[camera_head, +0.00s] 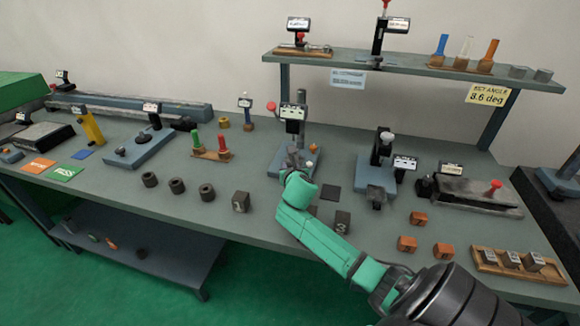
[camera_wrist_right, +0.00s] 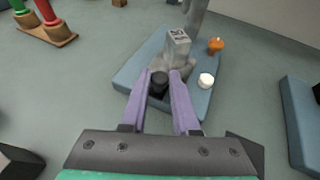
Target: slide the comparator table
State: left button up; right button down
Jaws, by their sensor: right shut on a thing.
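A comparator stand (camera_head: 301,125) with a small display (camera_head: 292,111) rises from a blue-grey base (camera_head: 276,163) in the middle of the bench. In the right wrist view its base (camera_wrist_right: 134,74) carries a grey table part with a grey marked block (camera_wrist_right: 178,42) on it. My right gripper (camera_wrist_right: 163,82) has its purple fingers around a black knob (camera_wrist_right: 159,79) at the table's near side and is shut on it. In the head view my green right hand hides this contact. My left gripper is not in view.
A white knob (camera_wrist_right: 206,80) and an orange part (camera_wrist_right: 215,45) are close to the right finger. A rack with green and red pins (camera_head: 211,152) stands left of the comparator. Another gauge stand (camera_head: 377,175) is to the right.

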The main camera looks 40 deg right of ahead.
jog(key=shift+a+r, duration=0.1)
jog(key=shift+a, duration=0.05)
jog(key=s+a+p, duration=0.1)
jog(key=a, duration=0.1)
jog(key=s+a+p, duration=0.3)
jog(key=s+a, duration=0.1)
jog(key=a, duration=0.1)
jog(key=shift+p, duration=0.4)
jog(key=shift+s+a, duration=0.1)
jog(key=shift+a, duration=0.05)
jog(key=shift+f, duration=0.2)
jog(key=c, duration=0.8)
grip_release()
jog(key=shift+o, duration=0.7)
jog(key=shift+a, duration=0.1)
jog(key=shift+s+r, duration=0.15)
